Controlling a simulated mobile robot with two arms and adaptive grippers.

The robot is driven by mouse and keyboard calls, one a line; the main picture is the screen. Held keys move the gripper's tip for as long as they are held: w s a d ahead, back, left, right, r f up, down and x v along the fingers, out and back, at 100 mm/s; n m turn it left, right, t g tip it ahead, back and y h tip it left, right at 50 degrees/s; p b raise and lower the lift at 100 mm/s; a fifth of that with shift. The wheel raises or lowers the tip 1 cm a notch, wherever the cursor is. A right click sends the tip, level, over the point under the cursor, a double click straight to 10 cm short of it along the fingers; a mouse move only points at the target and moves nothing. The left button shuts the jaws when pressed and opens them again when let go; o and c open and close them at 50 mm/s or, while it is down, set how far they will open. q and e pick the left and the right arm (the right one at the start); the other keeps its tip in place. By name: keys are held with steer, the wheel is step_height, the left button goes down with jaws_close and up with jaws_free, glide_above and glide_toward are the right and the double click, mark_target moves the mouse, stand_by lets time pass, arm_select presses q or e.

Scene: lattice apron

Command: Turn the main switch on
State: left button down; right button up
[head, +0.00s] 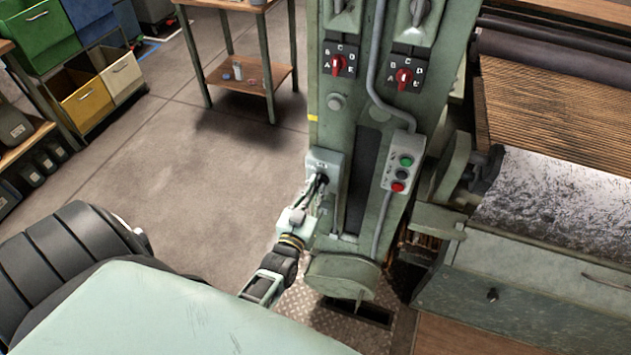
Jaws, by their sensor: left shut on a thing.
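The main switch is on a small grey-green box (331,159) on the front of the green machine column. My left gripper (321,182) is at the face of this box, its dark fingers shut on the switch handle. The fingers cover the handle, so its position cannot be read. My left arm reaches up to it from below. My right gripper is not in view.
Two red rotary knobs (339,64) (404,76) with letter plates sit higher on the column. Floor (220,165) is clear left.

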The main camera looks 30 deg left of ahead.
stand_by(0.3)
arm_select(q)
steer(key=c, duration=1.8)
jaws_free()
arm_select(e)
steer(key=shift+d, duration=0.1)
arm_select(q)
steer(key=v, duration=1.2)
